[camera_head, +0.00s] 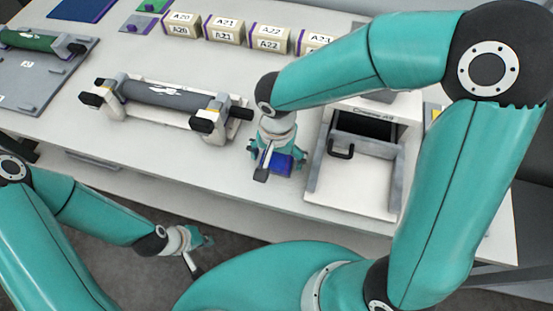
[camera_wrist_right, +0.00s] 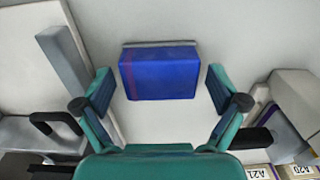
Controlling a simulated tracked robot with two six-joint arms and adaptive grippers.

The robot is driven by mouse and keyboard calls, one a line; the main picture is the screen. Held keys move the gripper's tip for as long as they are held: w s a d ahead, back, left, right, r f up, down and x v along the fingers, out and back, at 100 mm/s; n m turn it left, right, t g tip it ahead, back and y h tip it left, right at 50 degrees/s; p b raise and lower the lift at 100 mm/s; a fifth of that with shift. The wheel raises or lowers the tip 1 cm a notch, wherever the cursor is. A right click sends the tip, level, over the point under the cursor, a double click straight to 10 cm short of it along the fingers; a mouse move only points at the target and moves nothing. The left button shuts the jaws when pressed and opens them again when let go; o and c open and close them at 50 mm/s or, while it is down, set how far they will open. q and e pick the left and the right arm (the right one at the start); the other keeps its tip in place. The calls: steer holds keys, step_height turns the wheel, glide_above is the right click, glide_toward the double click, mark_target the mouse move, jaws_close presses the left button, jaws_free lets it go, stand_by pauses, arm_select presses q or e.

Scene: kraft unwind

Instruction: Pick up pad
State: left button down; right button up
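A blue block-shaped pad (camera_wrist_right: 158,76) lies on the white table. In the right wrist view it sits between the two spread fingers of my right gripper (camera_wrist_right: 160,84), with a gap on each side. In the head view my right gripper (camera_head: 277,163) points down over the pad (camera_head: 279,165), and its fingers partly cover it. I cannot tell how far above the table the fingertips are. My left gripper (camera_head: 197,246) hangs low in front of the table, over the floor, away from the pad. Its fingers are too small to read.
A box with a black-handled drawer (camera_head: 356,140) stands just right of the pad. A dark roller (camera_head: 165,94) in a cradle is to the left. Labelled boxes (camera_head: 222,30) line the back. A green roller (camera_head: 28,41) on a grey board is far left. Bare table (camera_head: 190,155) lies in front.

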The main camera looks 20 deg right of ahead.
mark_target(277, 158)
steer(key=c, duration=1)
steer(key=shift+o, duration=0.2)
steer(key=shift+r, duration=0.2)
step_height(277, 158, up, 20)
steer(key=p, duration=0.1)
steer(key=shift+f, duration=0.15)
steer(key=o, duration=0.4)
steer(key=shift+c, duration=1.3)
